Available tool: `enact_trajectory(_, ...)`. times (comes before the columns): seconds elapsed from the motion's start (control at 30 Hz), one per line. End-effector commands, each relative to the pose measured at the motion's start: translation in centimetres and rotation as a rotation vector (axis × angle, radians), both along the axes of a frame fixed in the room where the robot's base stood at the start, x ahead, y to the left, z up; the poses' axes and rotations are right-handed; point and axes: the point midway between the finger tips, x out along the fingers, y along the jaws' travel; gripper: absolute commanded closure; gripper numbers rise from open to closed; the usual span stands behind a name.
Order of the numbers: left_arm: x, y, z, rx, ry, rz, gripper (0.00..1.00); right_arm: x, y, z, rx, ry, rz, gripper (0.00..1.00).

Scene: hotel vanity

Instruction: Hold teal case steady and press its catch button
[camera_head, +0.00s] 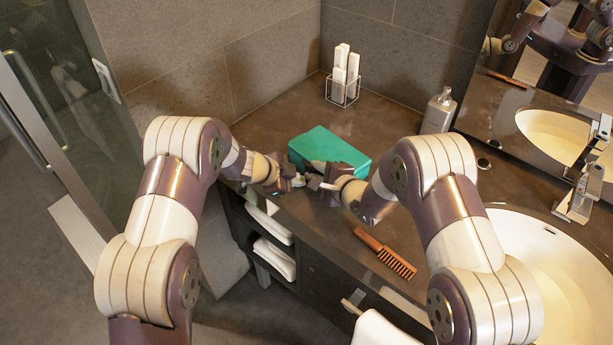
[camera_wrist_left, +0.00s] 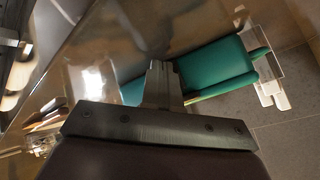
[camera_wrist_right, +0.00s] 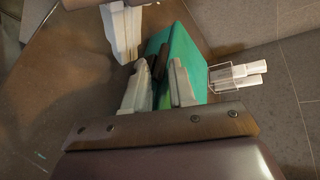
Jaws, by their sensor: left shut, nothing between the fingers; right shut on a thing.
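The teal case (camera_head: 330,148) lies closed on the dark counter, its near side partly hidden by my grippers. My right gripper (camera_head: 316,183) is shut on the case at its near edge; its fingers (camera_wrist_right: 162,85) stand either side of part of the case (camera_wrist_right: 185,50) in the right wrist view. My left gripper (camera_head: 298,181) is shut and empty, close to the case's near left side. In the left wrist view its closed fingertips (camera_wrist_left: 160,72) overlap the case (camera_wrist_left: 215,68); I cannot tell whether they touch. The catch button cannot be made out.
A soap dispenser (camera_head: 438,112) stands at back right, near the sink (camera_head: 545,265). An orange comb (camera_head: 385,253) lies near the counter's front edge. Towels (camera_head: 273,258) sit on shelves below.

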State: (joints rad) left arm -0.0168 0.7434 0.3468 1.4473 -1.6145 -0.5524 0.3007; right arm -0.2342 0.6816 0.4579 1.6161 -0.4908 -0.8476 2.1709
Motion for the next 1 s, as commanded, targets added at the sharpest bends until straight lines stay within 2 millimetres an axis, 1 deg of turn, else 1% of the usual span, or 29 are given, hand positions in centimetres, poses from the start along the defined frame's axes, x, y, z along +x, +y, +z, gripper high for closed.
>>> enact_trajectory(0.03, 0.04, -0.05, -0.12, 0.000, 0.000, 0.000, 1.00, -0.50, -0.21, -1.18, -0.009, 0.028, -0.002, 1.00)
enact_trajectory(0.73, 0.47, -0.45, -0.08, 0.000, 0.000, 0.000, 1.00, -0.51, -0.20, -1.19, -0.009, 0.028, -0.002, 1.00)
enact_trajectory(1.0, -0.11, 0.12, -0.05, -0.001, 0.000, 0.001, 1.00, -0.51, -0.20, -1.18, -0.010, 0.027, -0.002, 1.00)
